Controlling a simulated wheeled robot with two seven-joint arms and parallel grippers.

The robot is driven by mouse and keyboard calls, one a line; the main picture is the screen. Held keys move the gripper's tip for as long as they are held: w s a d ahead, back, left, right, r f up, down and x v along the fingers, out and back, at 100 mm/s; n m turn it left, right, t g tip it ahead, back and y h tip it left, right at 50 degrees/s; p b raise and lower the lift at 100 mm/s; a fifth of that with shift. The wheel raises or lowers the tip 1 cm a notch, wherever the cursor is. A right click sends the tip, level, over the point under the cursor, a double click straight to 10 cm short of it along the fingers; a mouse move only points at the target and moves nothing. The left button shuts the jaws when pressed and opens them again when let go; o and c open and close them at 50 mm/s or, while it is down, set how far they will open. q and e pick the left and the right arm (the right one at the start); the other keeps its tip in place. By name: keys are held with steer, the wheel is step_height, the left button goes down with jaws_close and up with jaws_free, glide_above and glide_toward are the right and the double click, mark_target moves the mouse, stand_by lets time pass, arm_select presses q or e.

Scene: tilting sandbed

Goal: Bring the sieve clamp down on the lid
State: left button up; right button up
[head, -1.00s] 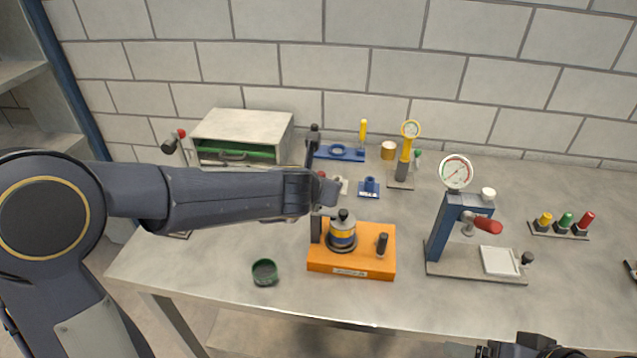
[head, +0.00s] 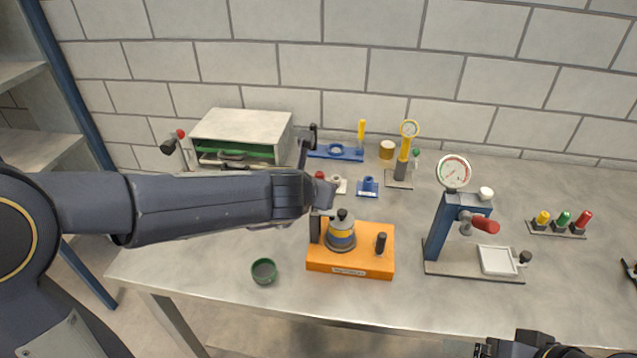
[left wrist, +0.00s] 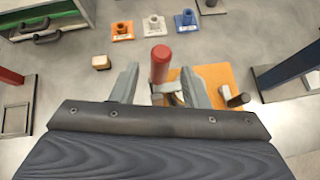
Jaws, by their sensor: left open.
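The sieve stack (head: 341,238), grey with a yellow and blue band, stands upright on an orange base (head: 318,266). Its grey lid (head: 342,222) carries a black knob. A dark clamp post (head: 315,228) rises at the stack's left. The clamp's red handle (left wrist: 160,62) points up between the fingers of my left gripper (left wrist: 160,80). The jaws are open, one finger on each side of the handle, with visible gaps. In the head view my left gripper (head: 322,196) hangs above and behind the stack and hides part of the clamp. My right gripper (head: 530,346) shows partly at the bottom edge, its jaws unclear.
A green cup (head: 264,271) sits left of the orange base. A gauge press (head: 445,225) stands to the right. White (head: 340,186) and blue (head: 368,188) small stands and a green-fronted metal box (head: 240,135) are behind. The front middle bench is clear.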

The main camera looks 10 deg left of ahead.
arm_select(q)
steer(key=shift+v, duration=2.05)
steer(key=s+a+r+m+t+h, duration=0.2)
steer(key=s+a+r+m+h, duration=0.35)
steer(key=m, duration=0.85)
steer(key=s+a+f+m+g+y, duration=0.1)
steer(key=s+a+f+m+g, duration=0.1)
steer(key=s+m, duration=0.3)
steer(key=s+a+f+m+g+y, duration=0.1)
steer(key=s+a+f+m+g, duration=0.1)
steer(key=s+f+m, duration=0.3)
steer(key=s+a+f+m+g+y, duration=0.1)
steer(key=s+a+f+m+g, duration=0.1)
steer(key=s+f+m, duration=0.2)
steer(key=s+m, duration=0.3)
steer(key=s, duration=0.4)
steer(key=shift+a+g, duration=0.3)
steer(key=shift+g, duration=0.1)
steer(key=shift+r+y, duration=0.1)
steer(key=shift+y, duration=0.15)
